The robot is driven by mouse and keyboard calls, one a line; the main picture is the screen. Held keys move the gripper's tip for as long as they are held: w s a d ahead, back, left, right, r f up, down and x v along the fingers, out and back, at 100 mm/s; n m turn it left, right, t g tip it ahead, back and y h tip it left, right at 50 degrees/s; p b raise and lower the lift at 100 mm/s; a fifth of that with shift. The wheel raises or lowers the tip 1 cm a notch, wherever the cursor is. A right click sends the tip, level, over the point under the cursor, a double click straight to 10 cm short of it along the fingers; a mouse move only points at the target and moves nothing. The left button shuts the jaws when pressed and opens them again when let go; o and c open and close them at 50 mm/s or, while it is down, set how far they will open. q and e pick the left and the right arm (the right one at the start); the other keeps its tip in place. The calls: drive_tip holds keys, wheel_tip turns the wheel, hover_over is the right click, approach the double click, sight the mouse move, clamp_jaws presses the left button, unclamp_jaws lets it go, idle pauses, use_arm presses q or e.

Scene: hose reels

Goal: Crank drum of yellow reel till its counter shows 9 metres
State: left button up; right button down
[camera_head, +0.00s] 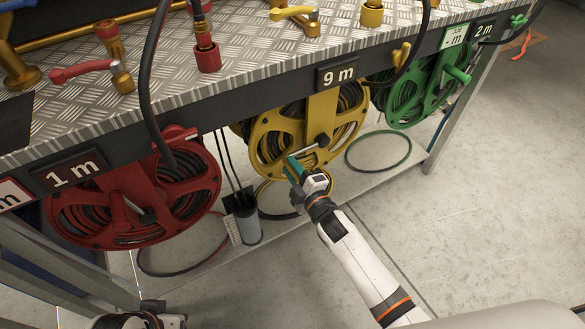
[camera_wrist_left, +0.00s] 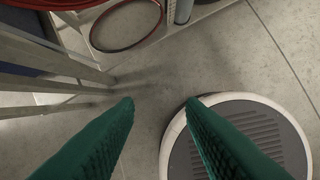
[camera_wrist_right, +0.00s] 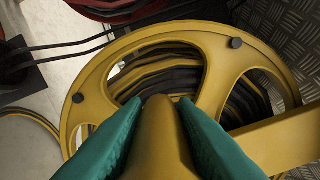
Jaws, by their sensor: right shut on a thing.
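The yellow reel (camera_head: 268,138) hangs under the bench in the middle, wound with black hose. Its counter (camera_head: 338,76) reads 9 m. My right gripper (camera_head: 292,166) is at the lower front of the drum. In the right wrist view its teal fingers (camera_wrist_right: 160,108) are shut on the yellow crank handle (camera_wrist_right: 160,135), which points at the camera. The drum's rim (camera_wrist_right: 92,75) fills much of that view. My left gripper (camera_wrist_left: 158,102) is open and empty, above the floor, well away from the yellow reel.
A red reel (camera_head: 118,220) with a counter (camera_head: 70,173) at 1 m is on the left. A green reel (camera_head: 400,100) with a counter (camera_head: 484,29) at 2 m is on the right. A grey cylinder (camera_head: 248,226) stands between red and yellow. The floor (camera_head: 470,220) at right is clear.

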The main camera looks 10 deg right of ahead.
drive_tip(key=shift+f, duration=0.15)
drive_tip(key=c, duration=1.2)
unclamp_jaws()
drive_tip(key=shift+o, duration=0.2)
use_arm(q)
drive_tip(key=p+x, duration=0.2)
drive_tip(key=x, duration=0.1)
drive_tip(key=shift+w+d+f, duration=0.1)
drive_tip(key=shift+w+f, duration=0.1)
drive_tip(key=shift+f, duration=0.05)
use_arm(e)
drive_tip(key=v, duration=1.2)
drive_tip(key=shift+d, duration=0.15)
